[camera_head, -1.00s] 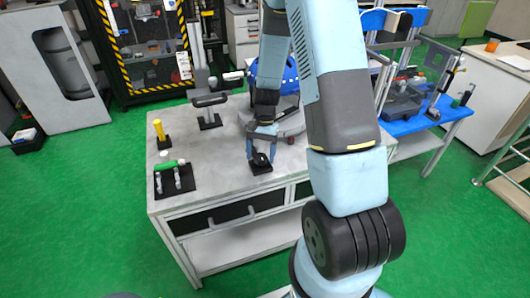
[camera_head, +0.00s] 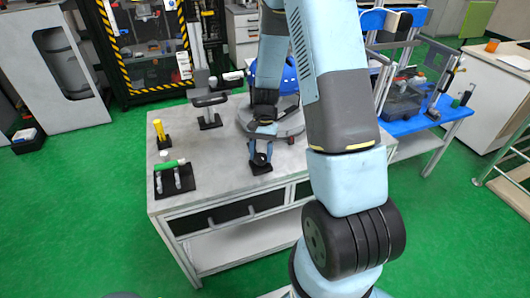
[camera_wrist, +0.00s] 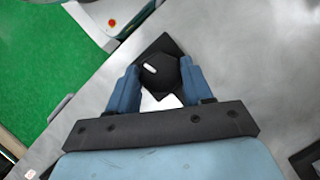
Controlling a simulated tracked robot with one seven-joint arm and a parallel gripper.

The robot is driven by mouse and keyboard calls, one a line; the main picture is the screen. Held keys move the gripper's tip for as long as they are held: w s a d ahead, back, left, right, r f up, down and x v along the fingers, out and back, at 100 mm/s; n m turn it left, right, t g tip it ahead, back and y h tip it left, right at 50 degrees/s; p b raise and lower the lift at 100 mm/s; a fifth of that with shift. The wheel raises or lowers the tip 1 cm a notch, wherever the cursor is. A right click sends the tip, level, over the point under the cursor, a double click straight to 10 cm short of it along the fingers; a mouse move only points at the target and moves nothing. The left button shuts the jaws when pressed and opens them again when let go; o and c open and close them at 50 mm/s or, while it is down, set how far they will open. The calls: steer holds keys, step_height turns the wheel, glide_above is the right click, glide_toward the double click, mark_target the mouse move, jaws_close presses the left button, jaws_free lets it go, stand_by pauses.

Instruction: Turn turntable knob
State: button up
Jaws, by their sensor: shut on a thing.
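The black knob (camera_wrist: 160,76) has a white mark on its top and sits on a square black base plate (camera_wrist: 176,46). In the head view the base plate (camera_head: 261,168) lies near the front edge of the grey table. My gripper (camera_wrist: 160,68) has one blue finger on each side of the knob and is shut on it. In the head view my gripper (camera_head: 261,151) points down at the knob and partly hides it.
A black plate with a green-topped object (camera_head: 172,163) lies at the table's left. A yellow post (camera_head: 159,130) and a dark stand (camera_head: 210,120) are behind it. The grey tabletop (camera_head: 215,160) is clear between them and the knob.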

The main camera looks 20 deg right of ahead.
steer(key=shift+n, duration=0.3)
steer(key=o, duration=1)
steer(key=v, duration=1.3)
steer(key=shift+w+r, duration=0.15)
steer(key=shift+r, duration=0.2)
